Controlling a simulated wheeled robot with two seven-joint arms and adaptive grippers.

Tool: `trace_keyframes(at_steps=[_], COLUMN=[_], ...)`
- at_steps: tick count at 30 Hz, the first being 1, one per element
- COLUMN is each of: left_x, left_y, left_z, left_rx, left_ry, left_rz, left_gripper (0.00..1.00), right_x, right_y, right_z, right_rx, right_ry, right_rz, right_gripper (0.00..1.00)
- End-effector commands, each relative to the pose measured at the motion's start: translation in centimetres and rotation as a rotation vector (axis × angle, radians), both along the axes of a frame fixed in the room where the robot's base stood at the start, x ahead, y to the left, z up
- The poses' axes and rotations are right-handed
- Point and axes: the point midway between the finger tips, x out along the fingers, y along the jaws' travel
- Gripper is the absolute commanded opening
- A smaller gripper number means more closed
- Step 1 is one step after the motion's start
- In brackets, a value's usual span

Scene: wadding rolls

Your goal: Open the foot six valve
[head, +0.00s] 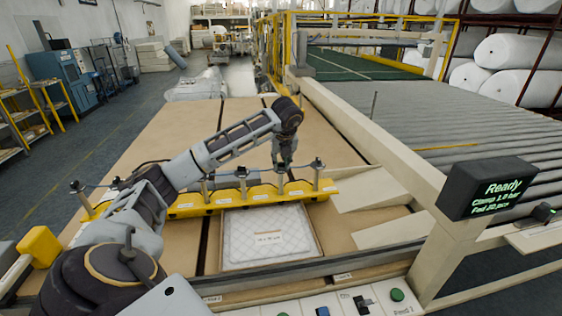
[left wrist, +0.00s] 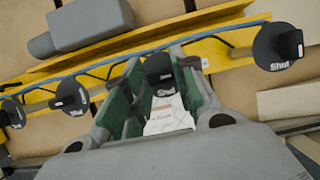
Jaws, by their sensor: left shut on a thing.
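A yellow bar (head: 217,200) with several upright feet crosses the brown table. Black valve caps top the feet; those at the sides of the left wrist view, such as the right one (left wrist: 277,46), read "Shut". My left gripper (head: 282,161) reaches down over a foot near the bar's right end. In the left wrist view my green-padded fingers (left wrist: 159,80) are on either side of a black valve cap (left wrist: 158,66), and are shut on it. Its lettering also seems to read "Shut". The foot labels are too small to read. My right gripper is not in view.
A white quilted pad (head: 268,238) lies in a frame in front of the bar. A black display (head: 490,188) reading "Ready" stands at right. The rightmost foot (head: 318,165) is close beside my left gripper. A button panel (head: 340,303) runs along the front.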

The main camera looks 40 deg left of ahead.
Motion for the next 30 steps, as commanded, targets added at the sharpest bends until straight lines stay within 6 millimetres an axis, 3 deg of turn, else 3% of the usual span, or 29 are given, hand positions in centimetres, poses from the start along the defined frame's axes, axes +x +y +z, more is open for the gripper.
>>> trace_keyframes(at_steps=[8,9,14,30], left_x=[0.05,0.05,0.04,-0.16], left_y=[0.09,0.09,0.06,-0.25], left_z=[0.17,0.17,0.12,0.80], left_rx=[0.002,0.001,0.000,0.000], left_ry=[-0.004,-0.004,-0.003,-0.002], left_rz=[0.003,0.003,0.002,0.001], left_gripper=[0.04,0.29,0.49,0.49], right_x=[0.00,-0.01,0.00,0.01], right_y=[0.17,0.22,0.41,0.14], right_z=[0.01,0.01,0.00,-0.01], right_rx=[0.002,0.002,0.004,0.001], right_ry=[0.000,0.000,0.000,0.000], right_rz=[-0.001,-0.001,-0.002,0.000], right_gripper=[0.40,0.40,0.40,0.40])
